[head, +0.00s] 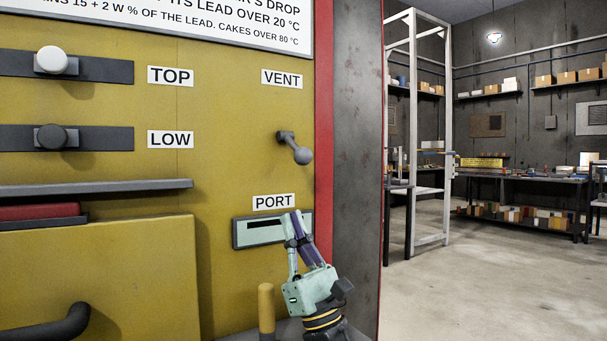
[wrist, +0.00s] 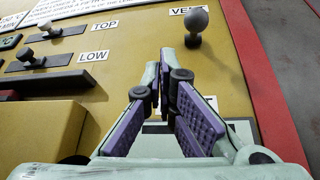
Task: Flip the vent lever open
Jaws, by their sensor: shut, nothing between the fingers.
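The vent lever (head: 302,155) is a short dark grey arm with a ball knob on the yellow oven panel, under the VENT label (head: 281,78). In the head view it slants down to the right from its pivot. Its knob also shows in the wrist view (wrist: 197,20), just beyond my fingertips and slightly to their right. My gripper (head: 292,214) is below the lever, in front of the PORT slot, pointing up. It is shut and empty, apart from the lever. In the wrist view my fingers (wrist: 172,58) hide part of the panel.
The PORT slot plate (head: 243,238) is behind my gripper. The TOP slider (head: 52,60) and LOW slider (head: 53,137) are at the left, above a grey ledge (head: 100,188). A yellow post (head: 266,308) stands left of my wrist. Open floor lies to the right.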

